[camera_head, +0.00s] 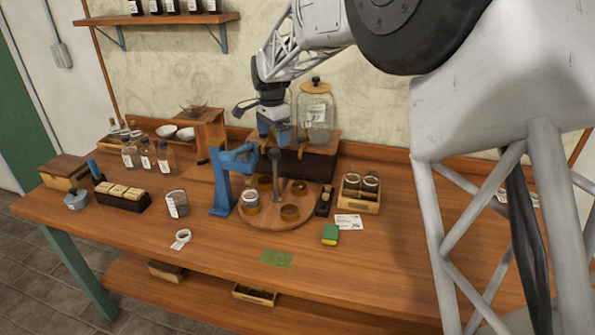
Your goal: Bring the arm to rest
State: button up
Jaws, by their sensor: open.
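My gripper (274,133) hangs over the back middle of the wooden workbench (330,270), pointing down. It has blue fingers and appears empty, with its fingers apart. It is in front of a glass jar (315,108) with a wooden lid and seems above the round wooden board, near the top of a blue press-like stand (222,185). Whether it touches the stand is hard to tell. My white arm reaches in from the upper right and covers the right part of the scene.
A round board (275,216) holds several small cups. A wooden tray (362,197) with jars, a green block (330,234) and a white card (349,221) lie to its right. A glass beaker (177,204), bottles (148,158) and a tape roll (181,237) stand left. The front edge is mostly clear.

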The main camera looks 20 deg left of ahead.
jog(key=s+d+r+n, duration=0.1)
jog(key=s+d+r, duration=0.2)
jog(key=s+d, duration=0.5)
jog(key=s+d+r+n+t, duration=0.1)
jog(key=s+d+r, duration=0.2)
jog(key=d, duration=0.9)
jog(key=s+d+r+n, duration=0.1)
jog(key=s+d+r, duration=0.2)
jog(key=s+d, duration=0.5)
jog(key=s+d+f+n, duration=0.2)
jog(key=s+d+f, duration=0.1)
jog(key=s+d, duration=0.6)
jog(key=s+d+f+n+t, duration=0.1)
jog(key=s+d+f+n, duration=0.1)
jog(key=s+d, duration=0.8)
jog(key=s+f, duration=0.1)
jog(key=s, duration=0.4)
jog(key=shift+s+d+f+t, duration=0.2)
jog(key=shift+s+f+t, duration=0.1)
jog(key=shift+f, duration=0.1)
